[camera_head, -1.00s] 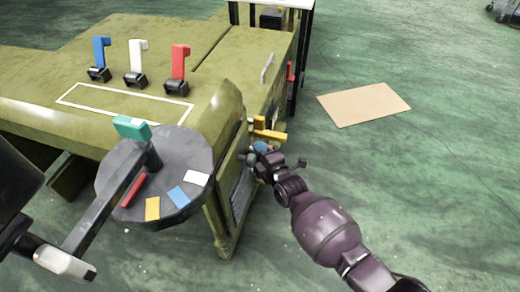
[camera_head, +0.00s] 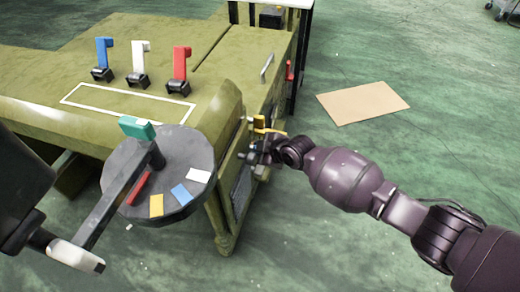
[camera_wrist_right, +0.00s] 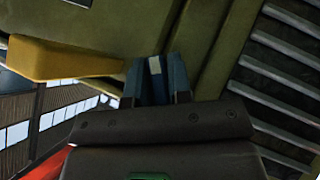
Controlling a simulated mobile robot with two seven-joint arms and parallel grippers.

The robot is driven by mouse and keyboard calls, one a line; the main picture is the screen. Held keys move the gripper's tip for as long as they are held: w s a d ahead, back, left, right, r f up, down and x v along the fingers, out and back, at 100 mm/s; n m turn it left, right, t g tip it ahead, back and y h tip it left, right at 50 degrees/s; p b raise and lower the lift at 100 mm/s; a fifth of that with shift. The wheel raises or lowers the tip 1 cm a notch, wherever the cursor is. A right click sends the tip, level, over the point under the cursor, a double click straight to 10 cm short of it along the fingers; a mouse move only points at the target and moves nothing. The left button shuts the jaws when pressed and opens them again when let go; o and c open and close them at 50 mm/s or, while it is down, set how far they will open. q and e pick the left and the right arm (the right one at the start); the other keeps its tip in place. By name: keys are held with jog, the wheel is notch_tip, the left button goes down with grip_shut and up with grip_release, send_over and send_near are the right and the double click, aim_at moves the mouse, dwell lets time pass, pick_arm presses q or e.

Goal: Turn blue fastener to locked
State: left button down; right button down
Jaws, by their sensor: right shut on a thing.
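The blue fastener (camera_wrist_right: 155,84) shows in the right wrist view on the side of the olive chassis frame. It has a small pale patch on it. My right gripper (camera_head: 257,153) is at the chassis's right side face, shut on the blue fastener, with a finger on either side of it. In the head view the gripper hides most or all of the fastener, and its lock state cannot be told.
A yellow fastener (camera_head: 259,122) sits close beside my right gripper; it also shows in the right wrist view (camera_wrist_right: 62,60). Blue, white and red levers (camera_head: 140,64) stand on the chassis top. A grey dial (camera_head: 190,150) with coloured patches stands in front. The floor to the right holds a tan sheet (camera_head: 362,103).

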jog(key=shift+f+m+g+b, duration=0.35)
jog(key=shift+m+g+b, duration=0.15)
jog(key=shift+g+b, duration=0.4)
pick_arm(q)
jog(key=shift+a+f+n+t+b, duration=0.15)
jog(key=shift+a+n+t+b, duration=0.2)
jog(key=shift+t+b, duration=0.25)
pick_arm(e)
jog(key=shift+r+m+g, duration=0.25)
jog(key=shift+m+g, duration=0.15)
jog(key=shift+g, duration=0.3)
jog(key=shift+r+y, duration=0.1)
jog(key=shift+y, duration=0.2)
jog(key=c, duration=1.1)
grip_release()
jog(key=shift+d, duration=0.1)
